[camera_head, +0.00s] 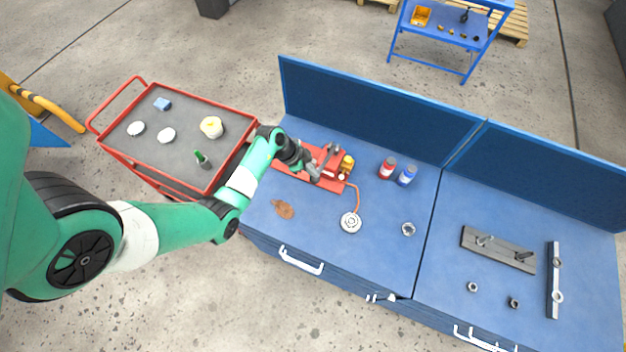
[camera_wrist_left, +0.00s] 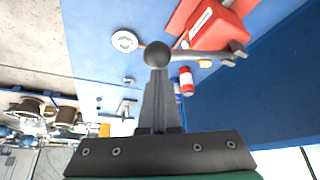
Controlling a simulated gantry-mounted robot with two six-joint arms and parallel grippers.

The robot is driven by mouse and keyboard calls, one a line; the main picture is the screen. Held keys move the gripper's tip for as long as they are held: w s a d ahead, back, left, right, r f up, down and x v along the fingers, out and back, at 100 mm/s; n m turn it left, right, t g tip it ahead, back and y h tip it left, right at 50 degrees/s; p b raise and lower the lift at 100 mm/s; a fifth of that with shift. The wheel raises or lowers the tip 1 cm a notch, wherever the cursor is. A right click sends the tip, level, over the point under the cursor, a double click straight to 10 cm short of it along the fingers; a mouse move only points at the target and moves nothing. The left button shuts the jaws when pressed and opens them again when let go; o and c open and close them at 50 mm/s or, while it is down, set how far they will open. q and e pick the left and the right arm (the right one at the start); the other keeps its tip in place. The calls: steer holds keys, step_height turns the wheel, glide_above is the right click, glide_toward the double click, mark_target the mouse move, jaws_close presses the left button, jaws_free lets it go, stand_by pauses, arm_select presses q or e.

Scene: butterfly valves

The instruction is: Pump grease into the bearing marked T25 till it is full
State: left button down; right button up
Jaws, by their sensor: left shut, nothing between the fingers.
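A red grease pump (camera_head: 335,162) stands on a red base plate (camera_head: 290,172) on the blue bench. In the left wrist view the pump (camera_wrist_left: 215,28) shows a white label and a grey lever (camera_wrist_left: 200,55) ending in a dark ball knob (camera_wrist_left: 157,54). An orange hose (camera_head: 357,197) runs from the pump to a round, pale bearing (camera_head: 350,222), which also shows in the left wrist view (camera_wrist_left: 124,41). No T25 mark can be read. My left gripper (camera_head: 314,175) is shut and empty, its tips at the ball knob; whether they touch is unclear. My right gripper is out of view.
A red bottle (camera_head: 388,167) and a blue bottle (camera_head: 407,175) stand right of the pump, near the bench's raised back panel (camera_head: 380,110). A brown stain (camera_head: 284,209) and a small nut (camera_head: 408,229) lie nearer the front. A red cart (camera_head: 150,150) stands left.

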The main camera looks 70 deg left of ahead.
arm_select(q)
step_height(320, 180, up, 6)
steer(key=shift+f, duration=0.15)
stand_by(0.6)
